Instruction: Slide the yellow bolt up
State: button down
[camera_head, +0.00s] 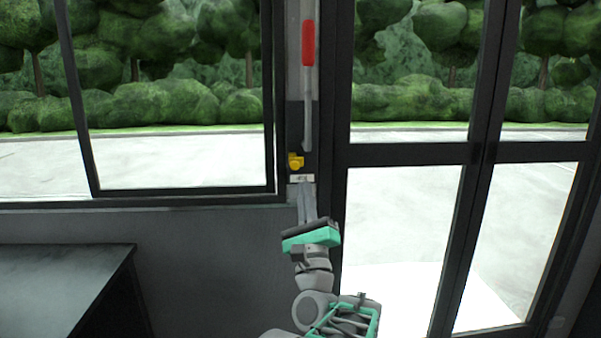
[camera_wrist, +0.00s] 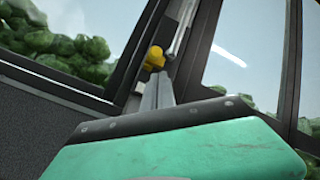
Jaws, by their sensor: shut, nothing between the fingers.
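The yellow bolt (camera_head: 296,161) is a small knob on the dark post between the side window and the door, below the long grey lever. It also shows in the wrist view (camera_wrist: 154,58), just beyond my fingertips. My gripper (camera_head: 306,186) is just below the bolt, with its fingers pointing up toward it. The fingers are shut with nothing between them, and they also show in the wrist view (camera_wrist: 158,82). I cannot tell whether the fingertips touch the bolt. A small white plate (camera_head: 301,178) sits just under the bolt, partly behind the fingertips.
A grey lever with a red handle (camera_head: 308,43) runs up the post above the bolt. A glazed folding door (camera_head: 405,154) is to the right, and a framed window (camera_head: 180,194) is to the left. A dark countertop (camera_head: 60,285) stands at the lower left.

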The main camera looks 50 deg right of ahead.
jog(key=shift+w+a+r+p, duration=0.2)
jog(key=shift+w+r, duration=0.1)
jog(key=shift+r, duration=0.25)
jog(key=shift+w+a+r+p, duration=0.1)
jog(key=shift+w+r+p, duration=0.15)
jog(key=shift+r, duration=0.3)
notch_tip(320, 180, up, 9)
jog(key=p, duration=0.9)
jog(key=shift+r, duration=0.15)
jog(key=d+f+b+v, duration=0.2)
jog(key=b+v, duration=0.7)
jog(key=v, duration=0.4)
jog(key=shift+s+d, duration=0.15)
